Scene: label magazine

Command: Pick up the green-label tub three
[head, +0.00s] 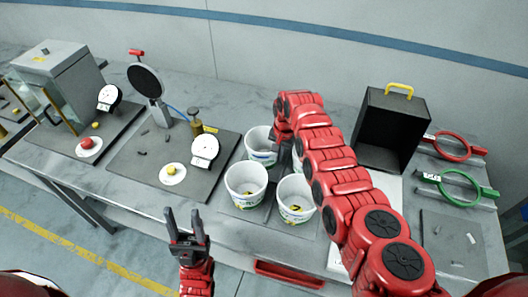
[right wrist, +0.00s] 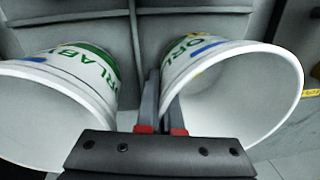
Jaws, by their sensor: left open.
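Several white tubs with printed labels stand in a cluster at the table's front middle in the head view: a back left tub (head: 261,146), a front left tub (head: 246,187) and a front right tub (head: 295,199). Another is mostly hidden behind my right arm. My right gripper (head: 285,148) is low among the back tubs. In the right wrist view its fingers (right wrist: 162,115) are close together at the near wall of the right-hand tub (right wrist: 250,95); contact is unclear. A left-hand tub (right wrist: 85,90) with green lettering is beside them. My left gripper (head: 187,228) is open and empty before the table.
A mat (head: 205,185) with a round-headed stand (head: 147,82) and small items lies left of the tubs. A black open box (head: 390,128) with a yellow handle stands right, beside red (head: 453,147) and green (head: 460,187) rings. A grey machine (head: 58,80) is far left.

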